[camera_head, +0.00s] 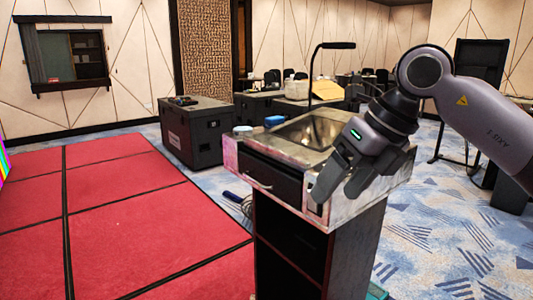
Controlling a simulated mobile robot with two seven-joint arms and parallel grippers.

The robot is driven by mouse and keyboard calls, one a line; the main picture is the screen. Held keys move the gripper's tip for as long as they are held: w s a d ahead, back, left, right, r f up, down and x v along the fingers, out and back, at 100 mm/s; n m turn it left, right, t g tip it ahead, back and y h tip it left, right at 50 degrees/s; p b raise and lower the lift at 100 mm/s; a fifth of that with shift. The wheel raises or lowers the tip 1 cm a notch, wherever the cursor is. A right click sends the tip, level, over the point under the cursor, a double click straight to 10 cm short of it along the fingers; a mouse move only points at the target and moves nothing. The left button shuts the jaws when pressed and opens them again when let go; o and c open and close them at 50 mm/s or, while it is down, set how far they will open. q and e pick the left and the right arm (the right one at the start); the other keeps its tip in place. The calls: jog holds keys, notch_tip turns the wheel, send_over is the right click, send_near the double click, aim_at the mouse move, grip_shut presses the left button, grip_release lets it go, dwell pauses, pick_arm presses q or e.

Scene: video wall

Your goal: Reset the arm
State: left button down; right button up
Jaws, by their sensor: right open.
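My right arm comes in from the right edge of the head view, bent at a round joint near the top. My right gripper (338,188) hangs open with its fingers pointing down and left. I see nothing between the fingers. My left arm and gripper are not in view.
A black case (193,136) stands behind left. Red mats (130,215) cover the left floor. A black stand (480,60) is at the right. Blue patterned carpet (430,225) is clear.

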jog(key=s+a+f+m+g+y+p, duration=0.1)
jog(key=s+a+g+y+p, duration=0.1)
jog(key=s+a+y, duration=0.35)
jog(key=s+a+f+m+g+y+p, duration=0.1)
jog(key=s+a+f+m+g+y, duration=0.15)
jog(key=a+y, duration=0.6)
jog(key=w+d+f+m+t+h+p, duration=0.2)
jog(key=d+f+m+t+h, duration=0.3)
jog(key=m+t, duration=0.65)
jog(key=w+d+f+m+t+h+p, duration=0.25)
jog(key=d+f+m+t, duration=0.6)
jog(key=m, duration=0.65)
jog(key=s+d+f+m+g+h, duration=0.3)
jog(key=s+d+f+m+h, duration=0.1)
jog(key=s+f, duration=0.4)
jog(key=s+d+f+m+g+h+p, duration=0.1)
jog(key=s+d+f+m+g+h, duration=0.3)
jog(key=s+f, duration=0.5)
notch_tip(320, 180, down, 3)
jog(key=shift+d+m+h, duration=0.45)
jog(key=shift+d+m, duration=0.2)
jog(key=shift+m, duration=0.15)
jog(key=shift+w+g, duration=0.1)
jog(key=shift+g, duration=0.15)
